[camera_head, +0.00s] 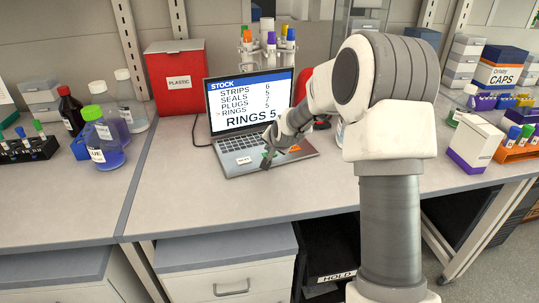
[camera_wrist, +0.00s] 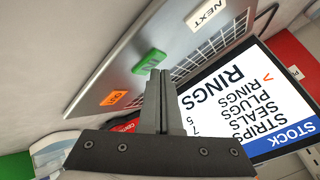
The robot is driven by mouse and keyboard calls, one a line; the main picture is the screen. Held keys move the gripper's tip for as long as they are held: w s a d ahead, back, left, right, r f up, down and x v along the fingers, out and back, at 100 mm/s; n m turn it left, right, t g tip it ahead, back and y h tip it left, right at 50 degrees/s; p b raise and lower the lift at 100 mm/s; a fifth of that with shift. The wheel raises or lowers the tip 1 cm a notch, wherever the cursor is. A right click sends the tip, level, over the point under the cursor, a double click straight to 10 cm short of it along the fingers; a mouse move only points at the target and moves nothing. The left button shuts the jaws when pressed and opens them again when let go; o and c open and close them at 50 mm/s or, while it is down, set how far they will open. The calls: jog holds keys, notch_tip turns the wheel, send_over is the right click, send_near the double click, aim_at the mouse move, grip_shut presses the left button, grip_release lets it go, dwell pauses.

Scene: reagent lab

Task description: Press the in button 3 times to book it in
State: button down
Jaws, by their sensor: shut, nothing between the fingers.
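The laptop (camera_head: 222,133) stands open on the bench. Its screen (camera_head: 250,102) is headed STOCK, with an arrow at RINGS and "RINGS 5" in large letters. On the deck are a white NEXT button (camera_head: 244,161), a green button (camera_head: 267,153) and an orange button (camera_head: 294,149). In the wrist view the green button (camera_wrist: 150,61) lies between NEXT (camera_wrist: 207,13) and the orange one (camera_wrist: 113,98); its lettering is unreadable. My gripper (camera_head: 266,164) is shut and empty. Its tips (camera_wrist: 162,73) are at the green button's edge; I cannot tell whether they touch.
A red PLASTIC bin (camera_head: 177,80) stands behind the laptop to the left. Bottles with blue liquid (camera_head: 103,145) stand further left. A tube rack (camera_head: 268,58) is behind the screen. The bench front (camera_head: 190,195) left of the laptop is clear.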

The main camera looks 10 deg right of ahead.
jog(key=shift+f+b, duration=0.35)
jog(key=shift+b, duration=0.05)
jog(key=shift+r, duration=0.15)
dwell(0.5)
jog(key=shift+r+p, duration=0.35)
jog(key=shift+r, duration=0.3)
jog(key=shift+r+p, duration=1.4)
jog(key=shift+r, duration=1.15)
